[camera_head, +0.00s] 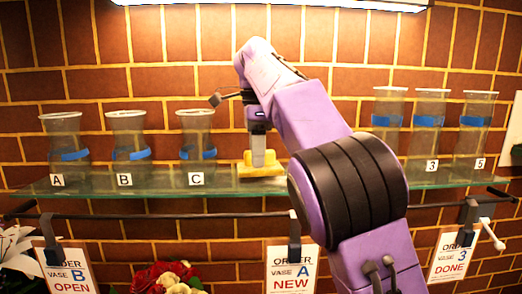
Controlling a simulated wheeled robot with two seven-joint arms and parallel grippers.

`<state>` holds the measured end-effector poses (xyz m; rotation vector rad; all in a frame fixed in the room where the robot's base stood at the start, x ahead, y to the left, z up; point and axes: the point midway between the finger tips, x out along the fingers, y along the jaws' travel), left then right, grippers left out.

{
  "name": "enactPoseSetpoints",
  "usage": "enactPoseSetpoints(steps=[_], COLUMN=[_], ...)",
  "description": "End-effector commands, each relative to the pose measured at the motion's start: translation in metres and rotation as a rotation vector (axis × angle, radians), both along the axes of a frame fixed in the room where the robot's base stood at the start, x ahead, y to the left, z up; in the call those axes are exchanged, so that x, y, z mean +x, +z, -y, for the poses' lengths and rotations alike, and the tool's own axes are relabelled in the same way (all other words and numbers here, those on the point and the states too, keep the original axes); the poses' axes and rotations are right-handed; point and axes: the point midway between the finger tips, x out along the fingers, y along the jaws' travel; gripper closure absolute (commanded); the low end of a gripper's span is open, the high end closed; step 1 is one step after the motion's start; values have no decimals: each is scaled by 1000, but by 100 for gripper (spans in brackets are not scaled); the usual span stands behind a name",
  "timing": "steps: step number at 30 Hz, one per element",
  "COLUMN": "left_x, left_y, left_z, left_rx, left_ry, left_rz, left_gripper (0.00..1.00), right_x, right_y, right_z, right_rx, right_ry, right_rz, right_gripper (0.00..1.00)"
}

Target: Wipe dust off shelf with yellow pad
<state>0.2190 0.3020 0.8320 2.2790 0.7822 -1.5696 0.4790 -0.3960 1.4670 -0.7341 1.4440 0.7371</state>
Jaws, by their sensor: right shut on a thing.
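The yellow pad (262,170) is on the glass shelf (110,185), just right of vase C. My right gripper (258,150) points down from above and is shut on the pad's raised middle. The pad appears to touch the shelf top. I cannot make out any dust on the glass. My left gripper is not in view.
Clear vases A (64,140), B (127,138) and C (196,137) with blue bands stand left of the pad. Several more vases, including vase 3 (428,125), stand at right. Order cards, including order A (291,268), hang below. Flowers (165,278) show at the bottom.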

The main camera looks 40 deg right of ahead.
Motion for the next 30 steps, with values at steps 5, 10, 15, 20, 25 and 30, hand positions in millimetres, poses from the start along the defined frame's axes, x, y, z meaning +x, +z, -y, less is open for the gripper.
enactPoseSetpoints(steps=[5, 10, 15, 20, 25, 30], left_x=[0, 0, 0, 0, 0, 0], left_y=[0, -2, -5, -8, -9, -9], left_z=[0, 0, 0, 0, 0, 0], left_rx=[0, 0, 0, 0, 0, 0], left_ry=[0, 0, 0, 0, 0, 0], left_rz=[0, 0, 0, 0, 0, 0], left_gripper=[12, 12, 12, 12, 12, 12], right_x=[-1, -1, -1, -1, -1, -10], right_y=[0, -2, -5, -9, -10, -9], right_z=[1, 1, 1, 1, 1, 12], right_rx=[0, 0, 1, 1, 1, 3], right_ry=[-2, -2, -1, -1, -2, -3], right_rz=[0, 0, 1, 0, 0, 2], right_gripper=[95, 95, 95, 95, 95, 95])
